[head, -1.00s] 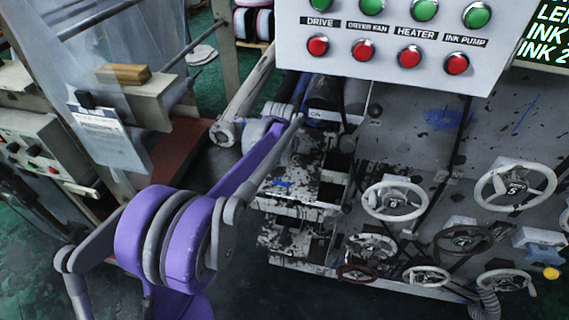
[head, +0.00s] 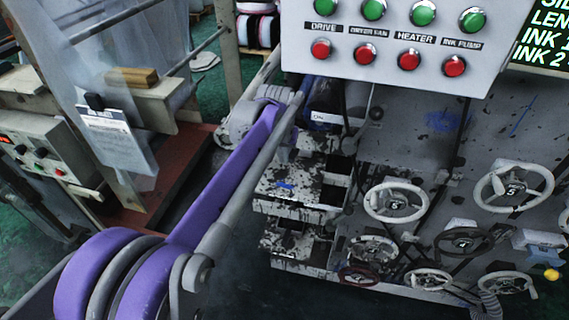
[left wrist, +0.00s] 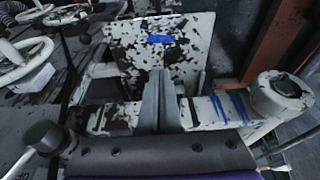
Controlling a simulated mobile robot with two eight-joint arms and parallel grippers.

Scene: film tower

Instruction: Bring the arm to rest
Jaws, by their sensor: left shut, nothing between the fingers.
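My left arm (head: 225,175) comes in from the lower left of the head view, purple and grey, and reaches towards the ink-splattered machine. Its far end is beside the machine's left side, under the control panel. In the left wrist view, the two grey fingers of my left gripper (left wrist: 161,75) are together with nothing between them. They stand in front of a white, black-spotted plate (left wrist: 185,35) with a blue patch. I cannot tell whether they touch it. My right gripper is not in view.
The control panel (head: 440,50) with green and red buttons hangs close above the arm's far end. Several white handwheels (head: 395,202) are on the machine front. A side cabinet (head: 40,150) and a hanging clipboard sheet (head: 115,135) stand left. Dark floor shows between.

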